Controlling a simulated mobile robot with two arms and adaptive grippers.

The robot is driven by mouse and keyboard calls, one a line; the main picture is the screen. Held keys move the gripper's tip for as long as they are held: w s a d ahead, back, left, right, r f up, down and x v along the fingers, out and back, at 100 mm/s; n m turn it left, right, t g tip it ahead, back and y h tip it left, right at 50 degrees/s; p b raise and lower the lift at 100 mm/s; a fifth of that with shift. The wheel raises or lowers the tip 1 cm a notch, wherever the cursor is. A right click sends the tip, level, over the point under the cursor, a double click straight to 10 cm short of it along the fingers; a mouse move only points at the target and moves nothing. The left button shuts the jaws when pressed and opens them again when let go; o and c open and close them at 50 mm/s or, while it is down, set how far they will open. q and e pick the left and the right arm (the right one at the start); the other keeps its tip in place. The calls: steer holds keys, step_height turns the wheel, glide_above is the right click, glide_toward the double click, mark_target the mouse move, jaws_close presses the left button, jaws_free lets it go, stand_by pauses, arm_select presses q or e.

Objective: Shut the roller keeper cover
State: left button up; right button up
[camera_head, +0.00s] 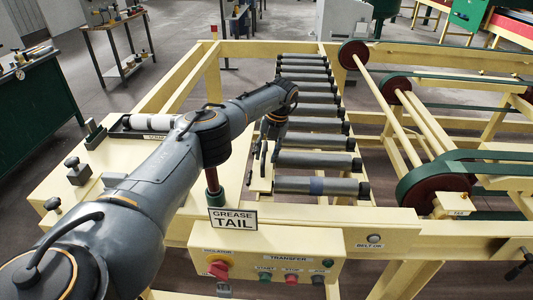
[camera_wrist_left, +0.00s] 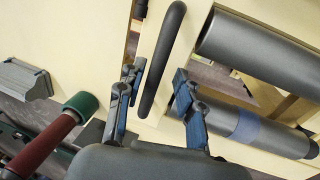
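My left gripper (camera_head: 265,158) hangs at the left ends of the grey rollers, its arm reaching in from the lower left. In the left wrist view its two fingers (camera_wrist_left: 158,82) are apart. A dark, curved bar handle (camera_wrist_left: 174,45) lies between them in that view, with no clear contact on either finger. The handle sits over a narrow cream strip (camera_wrist_left: 147,45) beside the rollers, which may be the keeper cover; I cannot tell its hinge or how far open it is. My arm hides part of this area in the head view. My right gripper is not in view.
Several grey rollers (camera_head: 308,160) run along the cream frame; the nearest one (camera_head: 316,186) has a blue band. A red post with a green collar (camera_head: 213,185) stands left of the gripper, near the "GREASE TAIL" sign (camera_head: 233,219). A control box (camera_head: 265,255) is at the front.

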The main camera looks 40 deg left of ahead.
arm_select(q)
steer(key=shift+s+a, duration=0.1)
steer(key=shift+a, duration=0.05)
steer(key=shift+r, duration=0.1)
steer(key=v, duration=1.2)
